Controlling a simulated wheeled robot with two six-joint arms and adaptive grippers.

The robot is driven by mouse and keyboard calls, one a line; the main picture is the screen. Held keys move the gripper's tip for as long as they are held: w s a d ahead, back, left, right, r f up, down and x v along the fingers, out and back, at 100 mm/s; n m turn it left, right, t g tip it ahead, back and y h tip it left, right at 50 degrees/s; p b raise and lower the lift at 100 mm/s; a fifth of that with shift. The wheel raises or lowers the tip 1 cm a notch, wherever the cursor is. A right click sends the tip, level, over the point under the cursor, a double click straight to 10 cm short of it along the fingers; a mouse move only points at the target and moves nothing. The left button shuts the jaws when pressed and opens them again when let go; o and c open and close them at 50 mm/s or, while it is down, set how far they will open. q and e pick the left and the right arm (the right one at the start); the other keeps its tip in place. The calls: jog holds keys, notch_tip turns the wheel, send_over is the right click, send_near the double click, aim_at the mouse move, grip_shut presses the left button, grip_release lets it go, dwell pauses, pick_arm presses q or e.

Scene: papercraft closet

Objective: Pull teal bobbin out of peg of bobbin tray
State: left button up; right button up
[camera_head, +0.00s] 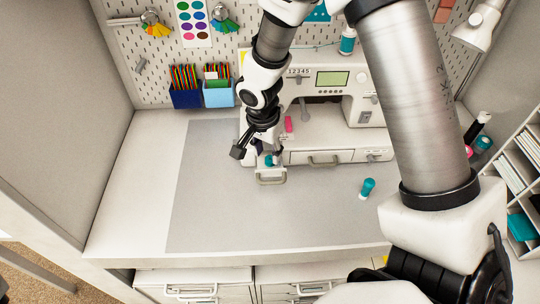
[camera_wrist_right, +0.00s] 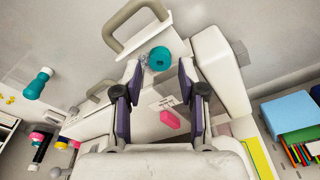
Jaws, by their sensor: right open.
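The teal bobbin (camera_head: 271,160) sits in the small pulled-out bobbin tray (camera_head: 271,181) at the left front of the sewing machine. In the right wrist view the bobbin (camera_wrist_right: 160,57) lies just beyond the fingertips, roughly centred between them, beside the tray's grey handle (camera_wrist_right: 125,35). My right gripper (camera_head: 259,156) comes down from above over the tray; in its wrist view the two fingers (camera_wrist_right: 160,75) are apart with nothing held. The peg under the bobbin is hidden. My left gripper is in neither view.
The white sewing machine (camera_head: 330,135) stands directly behind the tray. A teal thread spool (camera_head: 367,188) stands on the grey mat (camera_head: 215,210) to the right. Blue pencil cups (camera_head: 218,95) stand at the back left. The mat's left and front are clear.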

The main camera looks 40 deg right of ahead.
aim_at(270, 160)
jog(key=f, duration=0.2)
jog(key=d+f, duration=0.1)
jog(key=shift+w, duration=0.25)
jog(key=shift+w+d+f, duration=0.15)
jog(key=shift+d+f, duration=0.05)
jog(key=shift+s+a+r, duration=0.2)
jog(key=shift+a, duration=0.05)
jog(key=c, duration=0.5)
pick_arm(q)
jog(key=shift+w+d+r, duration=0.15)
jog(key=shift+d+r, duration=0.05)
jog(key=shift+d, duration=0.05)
pick_arm(e)
jog(key=shift+o, duration=0.2)
